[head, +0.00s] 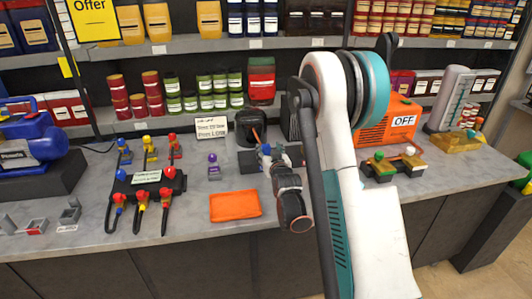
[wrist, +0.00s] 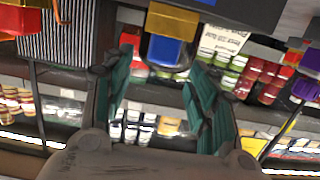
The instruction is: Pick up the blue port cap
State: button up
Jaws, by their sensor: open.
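The blue port cap (wrist: 165,51) is in the wrist view, close to the camera's upper middle, against a yellow fitting (wrist: 173,20). In the wrist view my gripper (wrist: 160,62) is open, with its two green fingers on either side of the blue cap and a visible gap on both sides. I cannot tell how deep the cap sits between the fingers. In the head view a small blue piece (head: 266,149) shows at the tips of my gripper (head: 274,158), low over the counter. My arm and gripper hide much of what lies there.
A purple-topped part (head: 213,166) stands left of my gripper, and an orange cloth (head: 235,206) lies in front. A black holder with colored valves (head: 148,183) is farther left. An orange machine marked OFF (head: 388,128) stands behind and right of my arm. Stocked shelves (head: 200,44) line the back.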

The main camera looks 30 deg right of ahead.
aim_at(267, 148)
jog(key=x, duration=0.1)
jog(key=b+x, duration=0.1)
jog(key=x, duration=0.1)
jog(key=b+x, duration=0.1)
jog(key=shift+w+f, duration=0.3)
jog(key=shift+f, duration=0.1)
jog(key=shift+w+d, duration=0.2)
jog(key=shift+w, duration=0.2)
jog(key=shift+r, duration=0.1)
jog(key=c, duration=1.2)
